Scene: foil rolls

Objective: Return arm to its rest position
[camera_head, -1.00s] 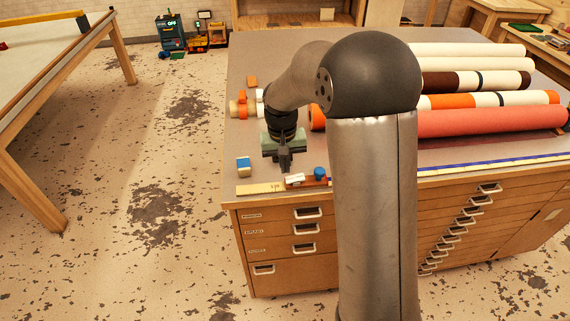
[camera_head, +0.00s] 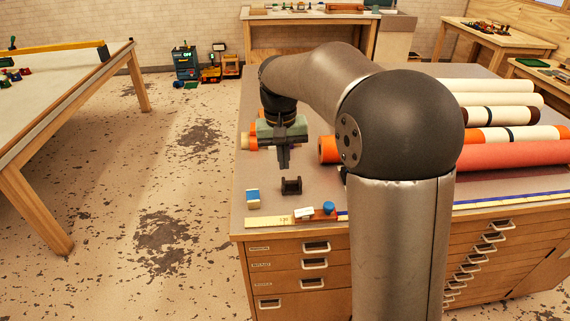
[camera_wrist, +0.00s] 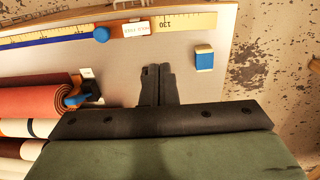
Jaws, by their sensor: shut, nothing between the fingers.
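My gripper (camera_head: 283,166) hangs fingers-down above the left part of the grey-topped drawer cabinet (camera_head: 225,217). Its fingers are together, with nothing held between them. In the wrist view the closed fingers (camera_wrist: 158,72) point over the bare grey top, clear of the rolls. My arm arches from the column at the right of the gripper.
A blue-and-white block (camera_head: 253,198) and a yellow ruler (camera_head: 268,222) lie near the front edge, with a blue knob (camera_head: 329,208) beside the ruler. Several rolls, including a red one (camera_head: 515,155), lie at the right. Open floor is left of the cabinet.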

